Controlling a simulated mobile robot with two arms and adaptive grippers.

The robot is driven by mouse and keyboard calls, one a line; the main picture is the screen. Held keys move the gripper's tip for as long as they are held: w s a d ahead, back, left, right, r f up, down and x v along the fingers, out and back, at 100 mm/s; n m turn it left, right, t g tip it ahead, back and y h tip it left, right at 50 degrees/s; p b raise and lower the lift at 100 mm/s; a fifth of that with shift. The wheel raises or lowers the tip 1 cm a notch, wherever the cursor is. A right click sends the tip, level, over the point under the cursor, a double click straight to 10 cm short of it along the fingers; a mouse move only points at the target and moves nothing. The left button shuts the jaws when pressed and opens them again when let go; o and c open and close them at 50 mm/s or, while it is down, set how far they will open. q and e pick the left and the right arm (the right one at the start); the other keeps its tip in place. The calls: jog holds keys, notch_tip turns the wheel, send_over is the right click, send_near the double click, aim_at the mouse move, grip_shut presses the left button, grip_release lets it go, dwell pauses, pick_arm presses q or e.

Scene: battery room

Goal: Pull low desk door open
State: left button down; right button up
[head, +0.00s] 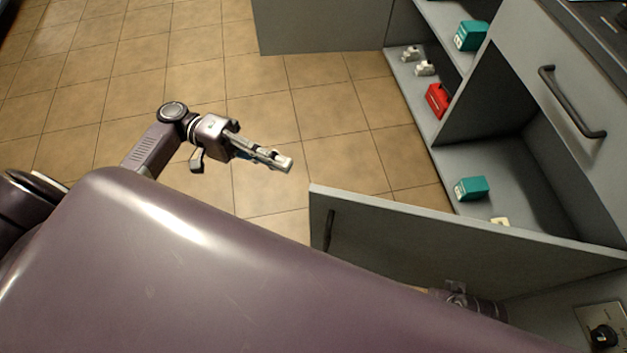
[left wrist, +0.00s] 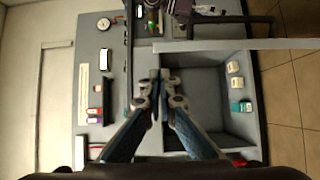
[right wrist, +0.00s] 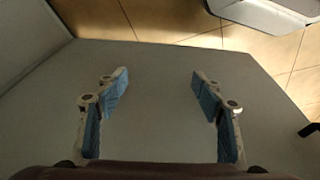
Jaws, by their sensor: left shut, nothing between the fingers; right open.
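The low desk door (head: 410,238) is a grey panel standing swung out from the cabinet, with a dark bar handle (head: 329,230) near its free edge. My left gripper (head: 284,162) is shut and empty over the floor, apart from the door's free edge. Its shut fingers (left wrist: 160,82) also show in the left wrist view, in front of the cabinet. My right gripper (head: 455,288) is at the near face of the door, partly hidden by my body. In the right wrist view its fingers (right wrist: 160,92) are open and empty before a grey panel (right wrist: 160,65).
The open cabinet (head: 525,185) holds a teal box (head: 471,188), a red box (head: 438,99) and small white items. Another grey door (head: 320,27) stands open farther back. A drawer handle (head: 572,102) juts out at right. Tiled floor at left is clear.

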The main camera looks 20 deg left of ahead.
aim_at(321, 198)
pick_arm(q)
jog(key=s+d, duration=0.1)
jog(key=d, duration=0.2)
jog(key=s+d, duration=0.1)
jog(key=d, duration=0.3)
jog(key=s+d+p, duration=0.1)
jog(key=d, duration=0.2)
jog(key=shift+d, duration=0.25)
jog(key=shift+s+d, duration=0.1)
jog(key=shift+s, duration=0.45)
pick_arm(e)
notch_tip(321, 198, down, 4)
jog(key=shift+s+r, duration=0.1)
jog(key=shift+s, duration=0.05)
pick_arm(q)
jog(key=shift+d, duration=0.1)
pick_arm(e)
jog(key=shift+s+a, duration=0.1)
